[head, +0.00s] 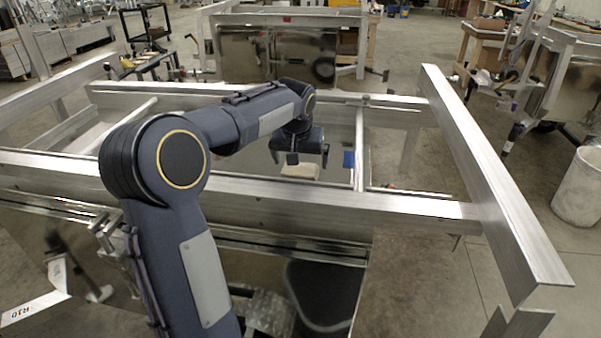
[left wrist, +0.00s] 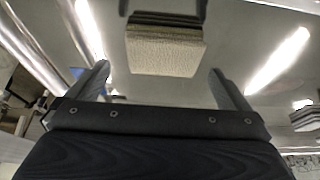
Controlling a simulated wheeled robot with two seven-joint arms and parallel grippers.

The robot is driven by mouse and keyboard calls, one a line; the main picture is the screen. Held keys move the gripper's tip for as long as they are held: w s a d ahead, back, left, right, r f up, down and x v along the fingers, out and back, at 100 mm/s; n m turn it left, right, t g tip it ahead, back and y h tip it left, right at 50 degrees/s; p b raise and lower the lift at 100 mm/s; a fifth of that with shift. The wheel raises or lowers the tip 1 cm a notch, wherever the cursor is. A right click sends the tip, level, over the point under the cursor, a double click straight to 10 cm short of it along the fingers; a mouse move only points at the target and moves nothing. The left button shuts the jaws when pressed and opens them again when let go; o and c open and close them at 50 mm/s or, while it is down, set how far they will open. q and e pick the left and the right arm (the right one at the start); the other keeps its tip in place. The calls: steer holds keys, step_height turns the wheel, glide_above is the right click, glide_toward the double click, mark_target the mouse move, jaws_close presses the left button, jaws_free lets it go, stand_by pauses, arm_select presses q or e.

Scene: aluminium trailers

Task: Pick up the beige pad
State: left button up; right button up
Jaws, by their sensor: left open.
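The beige pad (head: 300,171) lies on a shiny metal surface inside the trailer frame, partly hidden by my gripper in the head view. In the left wrist view the pad (left wrist: 165,55) shows as a thick block with a pale woven-looking face. My left gripper (head: 309,158) is over the frame, close above the pad in the picture. In the left wrist view my left gripper (left wrist: 159,69) is open, its two fingers wide apart with the pad beyond and between them. Nothing is held. The right gripper is not in view.
Aluminium rails surround the area, with a front rail (head: 330,202) under my left arm and a raised rail (head: 490,185) at the right. A small blue item (head: 349,160) is right of the pad. A white bucket (head: 579,188) stands on the floor at far right.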

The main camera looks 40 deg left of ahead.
mark_target(300, 169)
arm_select(q)
steer(key=x, duration=0.3)
steer(key=shift+s+a+f+p, duration=0.1)
steer(key=shift+s+f+p, duration=0.05)
steer(key=shift+f+p, duration=0.25)
steer(key=shift+f, duration=0.35)
steer(key=c, duration=0.8)
steer(key=shift+r, duration=0.2)
